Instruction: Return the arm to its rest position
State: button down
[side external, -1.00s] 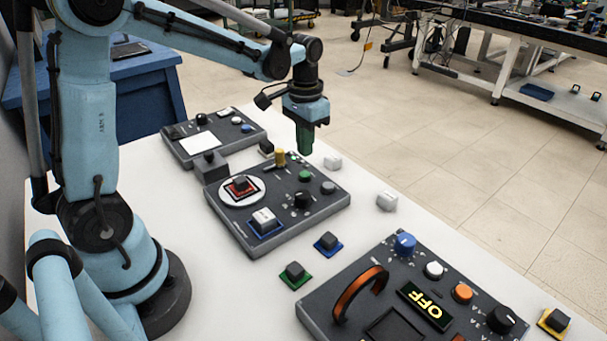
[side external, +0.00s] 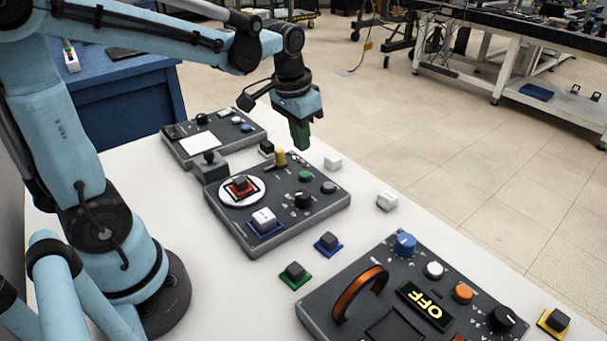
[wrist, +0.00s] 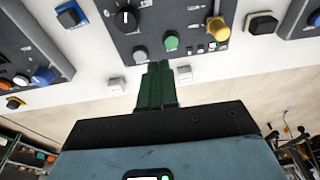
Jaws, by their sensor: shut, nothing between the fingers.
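My gripper (side external: 301,134) has dark green fingers and hangs above the far right edge of the middle control panel (side external: 328,205). Its fingers are shut together with nothing between them. In the wrist view, the shut green fingers (wrist: 158,75) point toward the panel edge, close in the picture to the green knob (wrist: 171,42). The gripper is apart from the panel in the side view, slightly tilted. My arm is bent back at the shoulder, with the forearm stretched to the right above the table.
A front panel (side external: 330,300) with an orange handle (side external: 358,290) and a back panel (side external: 185,150) stand on the white table (side external: 180,225). Loose blocks lie around, including a white block (side external: 387,201) and a black block on blue (side external: 328,242). Open floor lies to the right.

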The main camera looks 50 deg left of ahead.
jog(key=s+d+t, duration=0.4)
jog(key=s+t, duration=0.1)
jog(key=s, duration=0.2)
jog(key=shift+s+d+r, duration=0.2)
jog(key=shift+s+r, duration=0.15)
jog(key=shift+r, duration=0.05)
jog(key=c, duration=1.8)
grip_release()
